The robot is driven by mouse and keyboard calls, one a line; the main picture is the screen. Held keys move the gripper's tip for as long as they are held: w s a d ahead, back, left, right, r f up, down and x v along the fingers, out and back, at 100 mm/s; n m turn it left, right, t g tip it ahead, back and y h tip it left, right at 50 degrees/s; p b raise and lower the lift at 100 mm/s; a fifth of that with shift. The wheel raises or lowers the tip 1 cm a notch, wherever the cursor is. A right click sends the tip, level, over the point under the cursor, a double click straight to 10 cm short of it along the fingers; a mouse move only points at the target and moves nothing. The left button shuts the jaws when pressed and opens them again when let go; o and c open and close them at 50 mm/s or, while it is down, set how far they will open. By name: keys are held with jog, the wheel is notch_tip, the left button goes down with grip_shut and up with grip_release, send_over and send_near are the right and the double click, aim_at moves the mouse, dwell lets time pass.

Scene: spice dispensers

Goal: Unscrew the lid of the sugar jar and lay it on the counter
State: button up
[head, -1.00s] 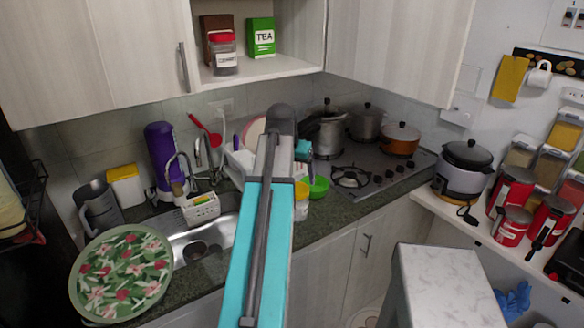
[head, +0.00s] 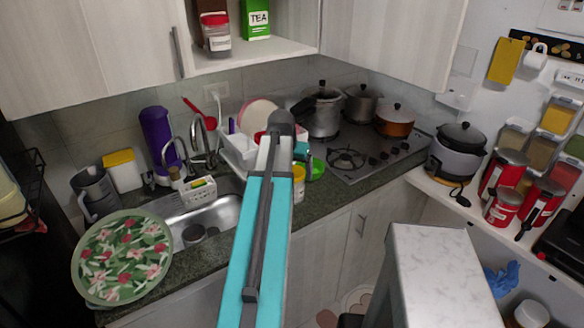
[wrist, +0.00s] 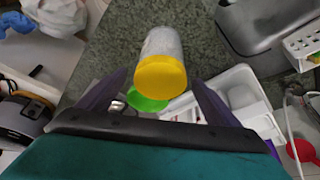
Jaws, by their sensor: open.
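A clear jar with a yellow lid (head: 299,173) stands on the counter beside the dish rack, partly hidden by my arm; I can read no label on it. In the wrist view the jar's yellow lid (wrist: 160,77) is on, and its pale body points away toward the top. My gripper (wrist: 160,90) is open, with one dark finger on each side of the lid and no clear contact. In the head view my arm hides most of the gripper. Another jar, with a red lid (head: 213,19), stands on the upper shelf.
A green bowl (head: 317,168) and the white dish rack (head: 239,151) are close to the yellow-lidded jar. The sink (head: 216,213) lies left, the stove (head: 372,151) right. Bare counter (head: 345,192) shows along the front edge. A floral tray (head: 122,257) is at the left.

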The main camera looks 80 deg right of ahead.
jog(key=c, duration=1.2)
jog(key=shift+s+d+n+t+p, duration=0.15)
jog(key=shift+n+t+p, duration=0.25)
jog(key=shift+n, duration=0.9)
jog(key=shift+s+a+n+t+p, duration=0.15)
jog(key=shift+n+t, duration=0.45)
jog(key=shift+n, duration=0.7)
jog(key=shift+d+n+t+y, duration=0.1)
jog(key=shift+n+t+y, duration=0.4)
jog(key=shift+n, duration=1.5)
jog(key=shift+s+d+n+t+y, duration=0.15)
jog(key=shift+n+t, duration=0.15)
jog(key=shift+n, duration=0.5)
jog(key=shift+d+n+t+y, duration=0.15)
jog(key=shift+n+t, duration=0.15)
jog(key=shift+n, duration=0.5)
jog(key=n+y, duration=0.1)
jog(key=n, duration=0.1)
jog(key=n+t, duration=0.1)
jog(key=n, duration=0.2)
jog(key=shift+d+r+y, duration=0.1)
jog(key=shift+y, duration=0.3)
jog(key=shift+n, duration=0.5)
